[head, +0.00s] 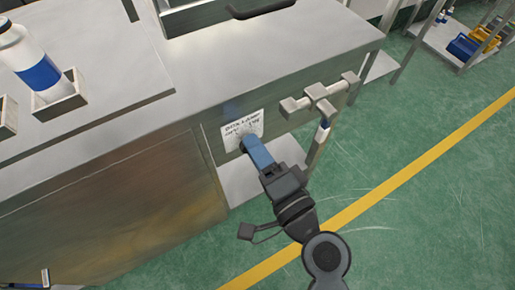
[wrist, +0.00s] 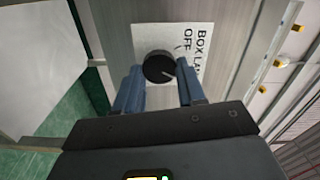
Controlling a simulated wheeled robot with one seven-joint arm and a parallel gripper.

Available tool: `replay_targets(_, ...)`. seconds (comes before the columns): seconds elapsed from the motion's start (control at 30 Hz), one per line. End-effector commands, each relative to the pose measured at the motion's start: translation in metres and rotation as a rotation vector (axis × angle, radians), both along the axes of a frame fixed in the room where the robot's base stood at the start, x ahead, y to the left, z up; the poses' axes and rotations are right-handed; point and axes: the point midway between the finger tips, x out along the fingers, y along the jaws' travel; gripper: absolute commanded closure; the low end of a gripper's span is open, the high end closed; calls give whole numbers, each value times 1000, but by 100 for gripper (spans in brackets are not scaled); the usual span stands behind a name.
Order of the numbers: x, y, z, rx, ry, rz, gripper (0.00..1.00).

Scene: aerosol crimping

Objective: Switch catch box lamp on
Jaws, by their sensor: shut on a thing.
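A round black knob (wrist: 156,67) with a white pointer line sits on a white label plate (wrist: 203,62) in the wrist view. The plate reads "BOX LAMP" with "OFF" below it; the rest is partly hidden. My gripper (wrist: 160,84) has its blue fingers on either side of the knob and is shut on it. I cannot tell which setting the pointer marks. The lamp cannot be made out.
A metal handle fitting (head: 318,96) juts from the cabinet front, right of the label. A white and blue can (head: 35,65) stands in a small holder on the worktop (head: 105,75) at left. Green floor (head: 420,210) with a yellow line is open at right.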

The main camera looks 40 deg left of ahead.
Motion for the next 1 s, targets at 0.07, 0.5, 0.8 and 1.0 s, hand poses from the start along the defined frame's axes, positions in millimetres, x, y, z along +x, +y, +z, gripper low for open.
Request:
replay_targets(0.07,1,-1,0,5,14,-4,91)
replay_targets(0.5,1,-1,-1,11,28,-3,91)
replay_targets(0.8,1,-1,-1,10,26,-2,37)
replay_targets(1.0,0,0,0,11,26,-1,35)
